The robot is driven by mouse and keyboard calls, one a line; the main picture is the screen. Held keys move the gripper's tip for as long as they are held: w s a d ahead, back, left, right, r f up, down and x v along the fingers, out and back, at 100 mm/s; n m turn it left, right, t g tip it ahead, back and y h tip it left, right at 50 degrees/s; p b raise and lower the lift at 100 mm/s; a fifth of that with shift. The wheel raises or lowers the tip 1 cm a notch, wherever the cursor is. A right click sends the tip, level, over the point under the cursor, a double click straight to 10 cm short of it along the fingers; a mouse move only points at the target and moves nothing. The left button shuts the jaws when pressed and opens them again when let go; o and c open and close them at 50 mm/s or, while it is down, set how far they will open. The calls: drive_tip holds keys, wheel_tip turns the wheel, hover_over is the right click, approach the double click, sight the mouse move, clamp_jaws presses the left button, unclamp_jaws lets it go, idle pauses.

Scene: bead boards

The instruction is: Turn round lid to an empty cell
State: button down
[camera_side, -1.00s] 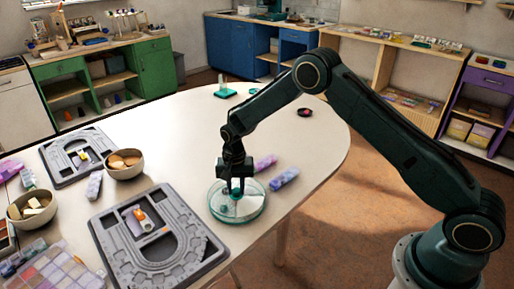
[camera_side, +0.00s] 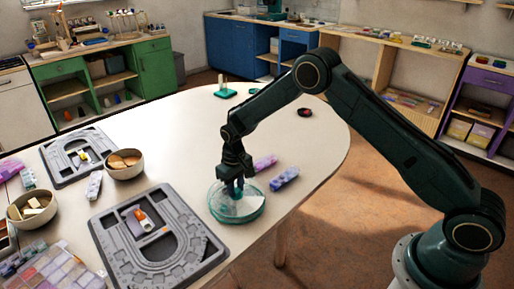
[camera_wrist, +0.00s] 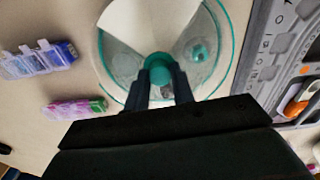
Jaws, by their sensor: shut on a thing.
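The round lidded box (camera_side: 220,212) is clear with a teal tint and stands on the table beside the near bead board. Its lid has an opaque white wedge (camera_wrist: 150,25) and a teal knob (camera_wrist: 160,72). My gripper (camera_wrist: 160,82) is over the box, its two fingers shut on the knob. In the side view my gripper (camera_side: 236,185) hides part of the lid. In the wrist view a small teal thing (camera_wrist: 198,52) shows through the clear part, right of the knob. The cell contents under the white wedge are hidden.
A grey bead board (camera_side: 200,262) lies close left of the box. Purple pill-box-like cases (camera_side: 285,178) lie to its right and behind. Two bowls (camera_side: 124,172) and a second board (camera_side: 60,172) are farther left. The table right of the cases is clear.

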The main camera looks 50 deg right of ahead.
sight(236, 190)
drive_tip(key=n, duration=0.4)
drive_tip(key=shift+n, duration=2.3)
drive_tip(key=c, duration=1.2)
unclamp_jaws()
drive_tip(key=shift+o, duration=0.2)
drive_tip(key=shift+r, duration=0.15)
wheel_tip(236, 190, up, 14)
drive_tip(key=shift+f, duration=0.2)
